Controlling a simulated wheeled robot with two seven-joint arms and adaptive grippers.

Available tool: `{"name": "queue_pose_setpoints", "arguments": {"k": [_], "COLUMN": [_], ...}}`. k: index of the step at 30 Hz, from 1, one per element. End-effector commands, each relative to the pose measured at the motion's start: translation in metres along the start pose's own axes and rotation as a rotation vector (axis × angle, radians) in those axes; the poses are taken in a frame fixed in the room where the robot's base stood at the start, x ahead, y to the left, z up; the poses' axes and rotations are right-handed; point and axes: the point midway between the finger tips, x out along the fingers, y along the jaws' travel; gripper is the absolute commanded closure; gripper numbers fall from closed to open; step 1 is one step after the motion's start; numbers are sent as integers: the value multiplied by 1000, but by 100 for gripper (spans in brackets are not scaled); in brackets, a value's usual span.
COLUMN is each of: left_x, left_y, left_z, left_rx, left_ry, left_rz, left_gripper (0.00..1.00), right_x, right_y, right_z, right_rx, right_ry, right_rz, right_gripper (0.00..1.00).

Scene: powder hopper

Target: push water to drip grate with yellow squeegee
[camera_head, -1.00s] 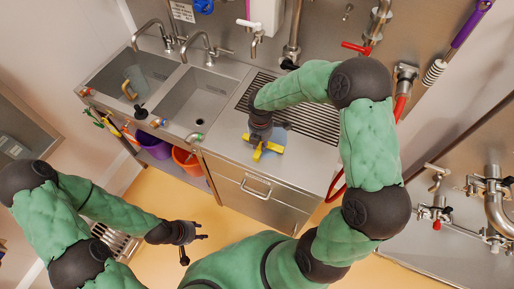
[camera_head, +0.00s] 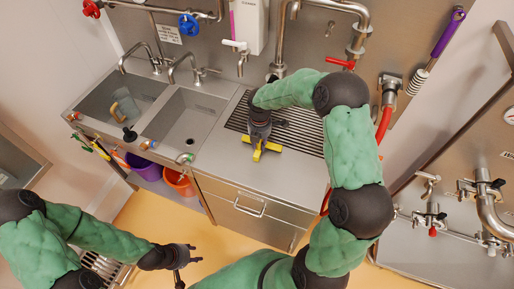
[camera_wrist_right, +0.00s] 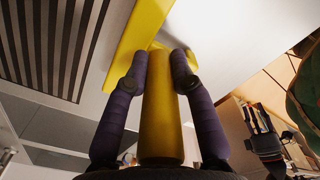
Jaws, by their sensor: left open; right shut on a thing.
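The yellow squeegee (camera_head: 264,148) is on the steel counter at the front edge of the slatted drip grate (camera_head: 308,134). My right gripper (camera_head: 259,134) is shut on its handle. In the right wrist view the gripper's fingers (camera_wrist_right: 160,62) flank the yellow handle (camera_wrist_right: 161,125). The yellow squeegee head (camera_wrist_right: 136,40) lies beside the dark grate slots (camera_wrist_right: 50,40); contact with the counter is unclear. I cannot make out water on the counter. My left gripper (camera_head: 190,262) is open and empty, low over the floor, away from the counter.
Taps stand behind. A red hose (camera_head: 383,122) hangs right of the grate. Purple (camera_head: 144,166) and orange (camera_head: 179,182) buckets sit below.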

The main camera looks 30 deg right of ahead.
Motion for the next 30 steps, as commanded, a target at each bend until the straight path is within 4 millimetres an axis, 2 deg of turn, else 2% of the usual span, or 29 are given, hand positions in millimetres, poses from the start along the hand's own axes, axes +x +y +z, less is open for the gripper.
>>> {"name": "queue_pose_setpoints", "arguments": {"k": [3, 9, 21, 30], "left_x": [1, -16, -36, -41], "left_y": [0, 6, 13, 15], "left_z": [0, 0, 1, 2], "left_rx": [0, 0, 0, 0], "left_ry": [0, 0, 0, 0], "left_rz": [0, 0, 0, 0], "left_gripper": [59, 59, 59, 59], "right_x": [0, -19, -49, -57], "right_y": [5, 5, 4, 4], "right_z": [10, 9, 9, 9], "right_rx": [4, 2, 1, 1], "right_ry": [0, 0, 0, 0], "right_rz": [1, 2, 1, 1], "right_gripper": [100, 100, 100, 100]}}
